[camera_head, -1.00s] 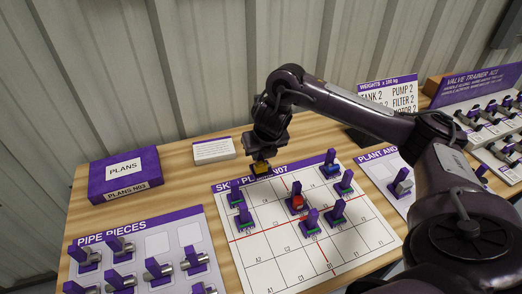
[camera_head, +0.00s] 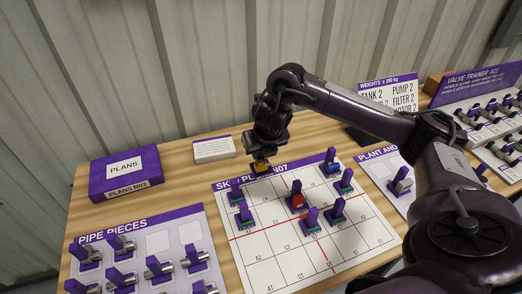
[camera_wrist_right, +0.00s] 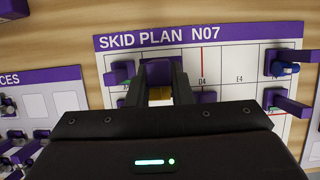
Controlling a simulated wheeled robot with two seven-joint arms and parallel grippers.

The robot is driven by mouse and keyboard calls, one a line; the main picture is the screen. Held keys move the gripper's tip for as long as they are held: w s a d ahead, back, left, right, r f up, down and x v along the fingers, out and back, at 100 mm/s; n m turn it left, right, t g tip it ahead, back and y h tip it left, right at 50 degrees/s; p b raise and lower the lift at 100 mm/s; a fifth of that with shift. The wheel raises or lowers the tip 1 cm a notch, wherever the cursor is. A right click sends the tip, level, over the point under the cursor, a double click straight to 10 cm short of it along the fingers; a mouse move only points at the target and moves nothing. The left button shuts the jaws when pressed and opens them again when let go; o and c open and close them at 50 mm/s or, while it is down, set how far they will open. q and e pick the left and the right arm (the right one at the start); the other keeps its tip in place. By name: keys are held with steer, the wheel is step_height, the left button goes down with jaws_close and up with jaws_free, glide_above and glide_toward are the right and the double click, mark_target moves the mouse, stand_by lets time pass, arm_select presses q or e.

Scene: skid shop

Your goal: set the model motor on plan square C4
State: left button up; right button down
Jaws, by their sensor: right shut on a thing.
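My right gripper (camera_head: 262,158) is shut on the model motor (camera_head: 261,169), a small yellow-orange block with a purple grip. It is over the far edge of the skid plan board (camera_head: 275,275). In the right wrist view the motor's purple top (camera_wrist_right: 160,73) sits between the two fingers, just left of the square marked D4 (camera_wrist_right: 204,80). The motor hides the square below it, and I cannot tell whether it touches the board. My left gripper is not in view.
A pipe pieces sheet (camera_head: 195,232) lies left, with a purple plans box (camera_head: 125,174) behind. The board's near squares are clear.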

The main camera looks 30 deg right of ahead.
mark_target(262, 161)
steer(key=shift+f+b, duration=1.9)
steer(key=shift+f, duration=0.8)
steer(key=shift+f, duration=0.1)
steer(key=shift+f+b, duration=1.4)
steer(key=shift+f, duration=0.25)
steer(key=shift+f+b, duration=0.45)
steer(key=shift+f, duration=0.3)
steer(key=c, duration=1.2)
jaws_free()
steer(key=shift+r, duration=0.2)
steer(key=shift+r+p, duration=0.45)
steer(key=shift+p, duration=0.2)
